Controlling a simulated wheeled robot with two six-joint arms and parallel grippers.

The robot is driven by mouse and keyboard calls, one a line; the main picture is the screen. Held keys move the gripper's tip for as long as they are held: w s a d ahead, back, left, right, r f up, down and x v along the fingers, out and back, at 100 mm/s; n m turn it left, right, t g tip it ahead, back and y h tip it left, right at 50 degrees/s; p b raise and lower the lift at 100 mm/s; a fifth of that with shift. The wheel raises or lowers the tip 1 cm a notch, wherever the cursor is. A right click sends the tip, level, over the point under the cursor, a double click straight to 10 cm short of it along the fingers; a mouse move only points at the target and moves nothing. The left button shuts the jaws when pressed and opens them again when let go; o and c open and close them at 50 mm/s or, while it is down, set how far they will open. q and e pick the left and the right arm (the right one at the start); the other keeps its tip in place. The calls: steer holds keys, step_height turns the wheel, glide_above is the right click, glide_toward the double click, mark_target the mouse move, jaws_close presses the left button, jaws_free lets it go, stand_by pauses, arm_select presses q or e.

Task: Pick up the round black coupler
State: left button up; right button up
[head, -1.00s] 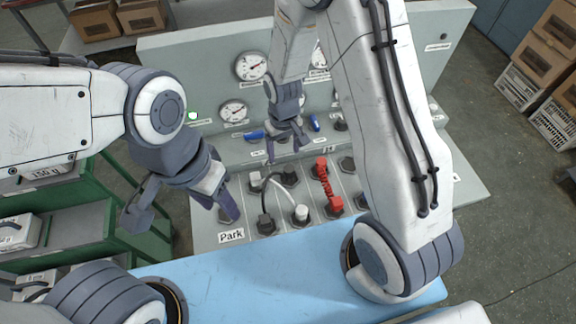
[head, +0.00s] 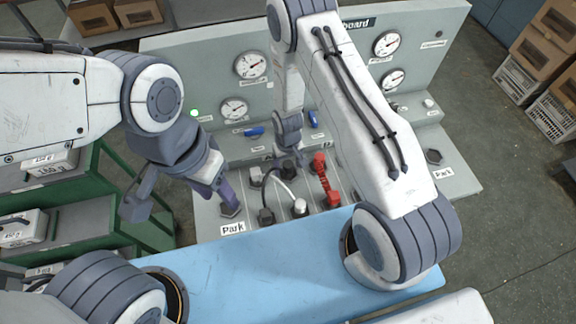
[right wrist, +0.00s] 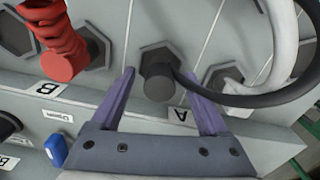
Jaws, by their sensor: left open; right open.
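My right gripper (right wrist: 160,100) is open in the right wrist view, its two purple fingers on either side of the round black coupler (right wrist: 159,88). The coupler stands on a dark hexagonal socket near label A, with a black cable running off to the right. A gap shows between the coupler and each finger. In the head view, my right gripper (head: 287,153) is low over the far row of sockets and partly hides that coupler. My left gripper (head: 182,200) is open and empty at the left end of the board.
A red coupler (right wrist: 62,42) stands beside the right gripper. A white cable (right wrist: 288,45) curves close to the black one. Blue handles (head: 254,131) and gauges (head: 250,65) are behind. The blue surface (head: 260,275) in front is clear apart from my arms.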

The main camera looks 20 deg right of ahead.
steer(key=shift+f, duration=0.8)
jaws_close()
steer(key=shift+r, duration=0.1)
